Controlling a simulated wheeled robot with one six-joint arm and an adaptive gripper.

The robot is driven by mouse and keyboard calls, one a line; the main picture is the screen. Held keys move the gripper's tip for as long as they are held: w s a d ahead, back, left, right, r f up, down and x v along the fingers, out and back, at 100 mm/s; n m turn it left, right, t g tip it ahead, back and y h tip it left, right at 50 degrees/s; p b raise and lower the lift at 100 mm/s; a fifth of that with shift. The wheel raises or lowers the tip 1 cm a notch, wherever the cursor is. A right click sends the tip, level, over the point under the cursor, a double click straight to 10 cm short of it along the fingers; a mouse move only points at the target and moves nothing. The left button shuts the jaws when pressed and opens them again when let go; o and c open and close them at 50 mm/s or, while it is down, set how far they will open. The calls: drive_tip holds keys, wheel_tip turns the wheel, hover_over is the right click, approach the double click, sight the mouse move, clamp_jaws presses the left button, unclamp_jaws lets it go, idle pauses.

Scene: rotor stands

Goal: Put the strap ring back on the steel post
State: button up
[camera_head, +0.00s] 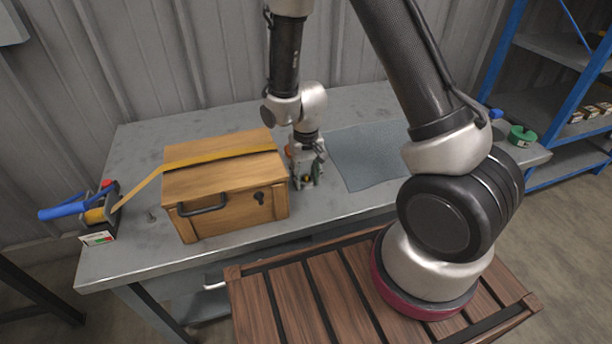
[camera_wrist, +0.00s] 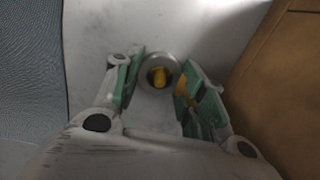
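A yellow strap (camera_head: 220,157) runs over the wooden box (camera_head: 222,190) on the grey table, from the blue-handled ratchet (camera_head: 83,208) at the left to the box's right edge. My gripper (camera_head: 307,182) points down just right of the box. In the wrist view its green-padded fingers (camera_wrist: 160,72) stand apart, one on each side of a round grey metal ring shape (camera_wrist: 144,79) with a yellow piece (camera_wrist: 159,76) in its middle. I cannot tell whether the pads touch it. Another yellow piece shows by the right finger. I cannot make out the steel post separately.
A blue-grey mat (camera_head: 368,157) lies on the table right of my gripper. A green roll (camera_head: 522,136) stands at the table's right end, near a blue shelf rack (camera_head: 545,75). The box wall stands close beside my gripper. The table front right of the box is bare.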

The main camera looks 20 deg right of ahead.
drive_tip(key=shift+r, duration=3.05)
drive_tip(key=shift+c, duration=0.3)
